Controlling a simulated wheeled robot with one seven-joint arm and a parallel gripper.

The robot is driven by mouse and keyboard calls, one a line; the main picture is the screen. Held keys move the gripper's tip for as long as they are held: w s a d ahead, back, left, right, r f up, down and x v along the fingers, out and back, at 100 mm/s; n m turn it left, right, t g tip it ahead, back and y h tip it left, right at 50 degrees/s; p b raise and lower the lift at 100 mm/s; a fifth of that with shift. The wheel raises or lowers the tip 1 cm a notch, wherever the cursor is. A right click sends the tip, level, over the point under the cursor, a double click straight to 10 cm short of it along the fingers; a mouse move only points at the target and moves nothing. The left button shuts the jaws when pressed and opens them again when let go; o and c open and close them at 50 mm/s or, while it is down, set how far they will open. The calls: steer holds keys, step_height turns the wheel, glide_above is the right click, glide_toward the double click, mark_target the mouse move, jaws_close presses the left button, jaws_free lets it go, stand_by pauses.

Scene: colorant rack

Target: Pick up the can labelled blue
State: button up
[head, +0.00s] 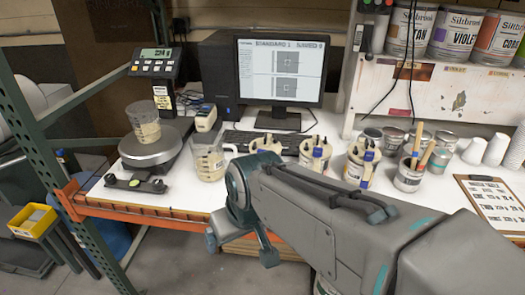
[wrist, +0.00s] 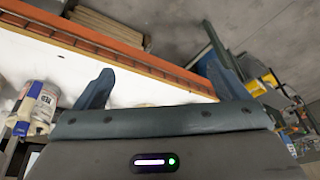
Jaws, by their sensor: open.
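My gripper (head: 240,248) hangs in front of the table's front edge in the head view. Its two fingers are spread, with nothing between them, and the wrist view shows the open fingers too (wrist: 160,88). No label reading blue can be made out in either view. Several small open cans stand on the table, including one behind my arm (head: 313,153) and another right of it (head: 360,162); their labels are too small to read. A can with a blue-and-white label (wrist: 40,105) shows at the left of the wrist view, its word unclear.
Large cans marked TAN (head: 408,28), VIOLET (head: 455,35) and CORAL, partly cut off (head: 498,40), stand on the upper right shelf. A scale (head: 150,150), pitcher (head: 208,162), monitor (head: 281,70) and clipboard (head: 490,205) crowd the table. An orange beam (head: 150,217) runs along its front.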

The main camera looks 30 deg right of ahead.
steer(key=w+a+f+n+t+b, duration=0.1)
steer(key=w+a+f+t, duration=0.25)
steer(key=w, duration=0.55)
steer(key=w+a+f+n+t+b, duration=0.2)
steer(key=w+f, duration=0.2)
steer(key=w, duration=0.5)
steer(key=w+d+f+n+t+h+b, duration=0.1)
steer(key=w+d+f+h, duration=0.2)
steer(key=d+f+h, duration=0.3)
steer(key=s+d+r+n+h+b, duration=0.1)
steer(key=s+d+r+n+h, duration=0.2)
steer(key=h, duration=0.7)
steer(key=shift+m+g, duration=0.25)
steer(key=shift+m, duration=0.25)
steer(key=x, duration=1.2)
steer(key=shift+s+d+f, duration=0.2)
steer(key=shift+d+f, duration=0.2)
steer(key=shift+r, duration=0.1)
steer(key=c, duration=1.5)
